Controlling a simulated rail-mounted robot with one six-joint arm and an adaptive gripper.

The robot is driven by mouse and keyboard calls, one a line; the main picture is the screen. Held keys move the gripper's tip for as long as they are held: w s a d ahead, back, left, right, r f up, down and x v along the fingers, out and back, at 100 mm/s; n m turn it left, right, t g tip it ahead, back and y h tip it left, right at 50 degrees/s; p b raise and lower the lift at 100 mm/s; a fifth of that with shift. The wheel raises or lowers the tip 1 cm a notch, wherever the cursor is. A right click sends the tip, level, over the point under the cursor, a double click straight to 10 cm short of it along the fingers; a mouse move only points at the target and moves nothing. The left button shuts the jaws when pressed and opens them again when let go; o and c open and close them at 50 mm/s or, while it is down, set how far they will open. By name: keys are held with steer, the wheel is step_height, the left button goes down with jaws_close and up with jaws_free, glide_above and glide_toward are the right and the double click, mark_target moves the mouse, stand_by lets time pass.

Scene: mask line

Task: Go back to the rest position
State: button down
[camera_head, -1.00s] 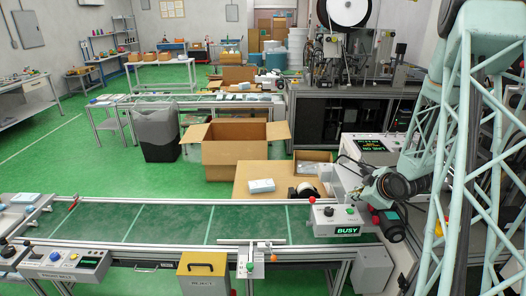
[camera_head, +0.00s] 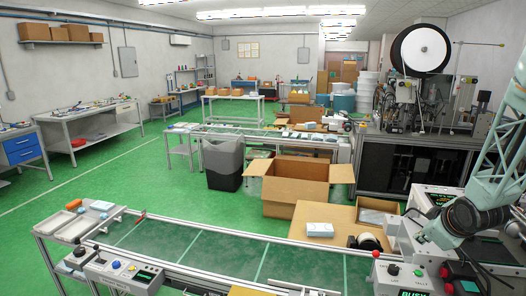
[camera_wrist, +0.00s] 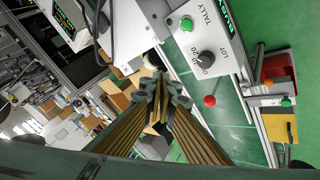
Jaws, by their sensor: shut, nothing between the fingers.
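My gripper shows in the wrist view (camera_wrist: 159,92), its two fingers closed together with nothing between them. It hangs apart from any object, with the floor and benches far behind it. In the head view my arm comes in from the right edge, and its dark wrist is above the label machine by the conveyor's right end. The fingers are hard to make out there. The control box with the LOT knob (camera_wrist: 207,60) is beside the fingers in the wrist view; it also shows in the head view (camera_head: 402,275).
The green conveyor (camera_head: 180,246) runs along the front. A packet (camera_head: 319,229) lies on a brown table beside an open cardboard box (camera_head: 295,190). A grey bin (camera_head: 222,163) stands left of the box. The machine with a white reel (camera_head: 420,50) is at the back right. Green floor at left is clear.

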steer(key=s+a+r+m+g+b, duration=0.1)
steer(key=s+a+r+m, duration=0.1)
steer(key=s+a+r, duration=0.6)
steer(key=s+a+r+m+g+b, duration=0.1)
steer(key=s+a+r+m, duration=0.1)
steer(key=s+a+r, duration=0.65)
steer(key=s+a+r+m+g+y, duration=0.1)
steer(key=s+a+r, duration=0.2)
steer(key=s+a, duration=0.8)
steer(key=s+a+r+m+g+y+b, duration=0.1)
steer(key=s+a+r, duration=0.2)
steer(key=s+a, duration=0.7)
steer(key=s, duration=0.4)
steer(key=shift+s+a+r, duration=0.35)
steer(key=shift+s, duration=0.05)
steer(key=shift+a, duration=0.15)
stand_by(0.5)
